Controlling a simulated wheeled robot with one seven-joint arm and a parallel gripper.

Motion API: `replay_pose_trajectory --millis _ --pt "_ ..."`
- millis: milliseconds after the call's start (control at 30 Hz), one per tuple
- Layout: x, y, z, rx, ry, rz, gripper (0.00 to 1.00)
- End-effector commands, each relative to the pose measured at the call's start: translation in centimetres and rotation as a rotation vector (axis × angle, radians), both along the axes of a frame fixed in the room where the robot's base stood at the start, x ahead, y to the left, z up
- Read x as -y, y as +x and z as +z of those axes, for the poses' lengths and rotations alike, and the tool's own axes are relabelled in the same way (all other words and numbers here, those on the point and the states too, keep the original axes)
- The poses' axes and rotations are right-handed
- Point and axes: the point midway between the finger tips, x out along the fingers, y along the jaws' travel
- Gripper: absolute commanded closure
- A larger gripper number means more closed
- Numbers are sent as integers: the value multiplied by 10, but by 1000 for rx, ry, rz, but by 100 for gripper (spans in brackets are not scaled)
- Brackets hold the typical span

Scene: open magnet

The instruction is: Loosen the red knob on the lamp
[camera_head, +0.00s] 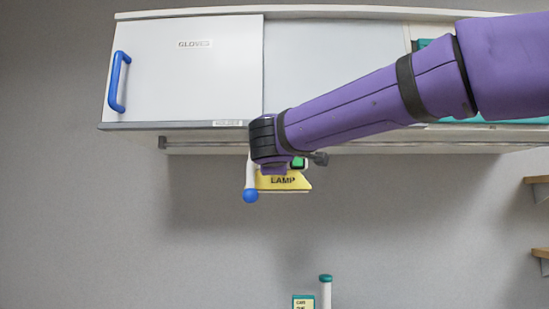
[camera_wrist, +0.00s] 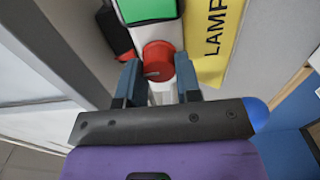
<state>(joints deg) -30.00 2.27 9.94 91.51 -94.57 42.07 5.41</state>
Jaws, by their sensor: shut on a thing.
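The red knob (camera_wrist: 158,58) shows in the wrist view between the two fingers of my gripper (camera_wrist: 157,72), which is shut on it. The knob sits on a white part below a green square (camera_wrist: 147,8). The yellow sign reading LAMP (camera_wrist: 217,40) is to its right. In the head view the yellow sign (camera_head: 284,181) hangs under the cabinet, and my arm's end hides the knob. Part of the green square (camera_head: 298,162) shows beside my wrist there.
A white cabinet with a sliding door marked GLOVES (camera_head: 185,75) and a blue handle (camera_head: 118,82) is above left. A black part (camera_wrist: 113,35) is close to the left finger. Wooden shelves (camera_head: 540,190) are at the far right. The wall below the sign is mostly clear.

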Motion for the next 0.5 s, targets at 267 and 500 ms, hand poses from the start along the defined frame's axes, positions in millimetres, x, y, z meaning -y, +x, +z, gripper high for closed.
replay_pose_trajectory --millis 267,500 --pt "-1 0 -1 -2 -14 1 92" --pt "-1 0 -1 -2 -13 2 59"
